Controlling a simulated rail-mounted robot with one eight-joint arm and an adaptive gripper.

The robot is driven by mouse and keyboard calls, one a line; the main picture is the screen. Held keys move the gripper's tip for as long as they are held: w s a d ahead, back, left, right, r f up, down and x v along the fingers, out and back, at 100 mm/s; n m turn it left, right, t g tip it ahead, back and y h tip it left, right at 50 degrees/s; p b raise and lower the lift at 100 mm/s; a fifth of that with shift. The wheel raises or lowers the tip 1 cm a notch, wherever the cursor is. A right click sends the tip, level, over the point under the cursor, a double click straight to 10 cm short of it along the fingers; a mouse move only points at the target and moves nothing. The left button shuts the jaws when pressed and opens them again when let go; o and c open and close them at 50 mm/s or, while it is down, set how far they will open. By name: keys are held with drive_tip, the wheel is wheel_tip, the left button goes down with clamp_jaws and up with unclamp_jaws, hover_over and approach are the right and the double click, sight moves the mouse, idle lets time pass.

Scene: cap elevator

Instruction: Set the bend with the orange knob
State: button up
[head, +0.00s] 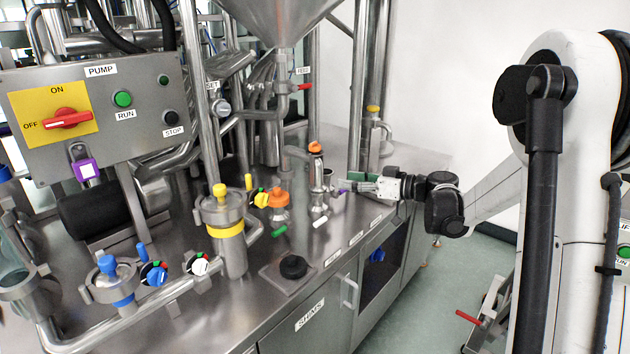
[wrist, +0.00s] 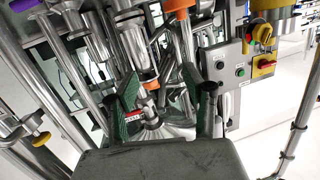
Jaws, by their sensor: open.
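An orange knob (head: 315,147) tops a metal fitting near the middle of the bench in the head view. A shiny pipe bend (head: 316,178) seems to stand below it; its exact outline is hard to tell. A second orange part (head: 279,197) sits on a fitting further left and nearer. My gripper (head: 345,187) reaches in from the right, just right of and below the orange knob. In the wrist view its two green fingers (wrist: 165,92) are spread, with shiny metal fittings between and beyond them. I cannot tell whether they touch anything.
A steel hopper (head: 280,15) hangs above. The pump panel (head: 95,115) is at left. Upright pipes crowd behind; the floor at right is partly open.

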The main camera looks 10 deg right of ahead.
sight(318, 174)
drive_tip(key=w+d+f+n+t+y+b, duration=0.1)
drive_tip(key=w+d+f, duration=0.1)
drive_tip(key=d+f, duration=0.15)
drive_tip(key=x, duration=0.4)
drive_tip(key=b+x, duration=0.1)
drive_tip(key=x, duration=0.9)
drive_tip(key=shift+d+r+b, duration=0.15)
drive_tip(key=shift+r+b, duration=0.15)
drive_tip(key=shift+r, duration=0.1)
clamp_jaws()
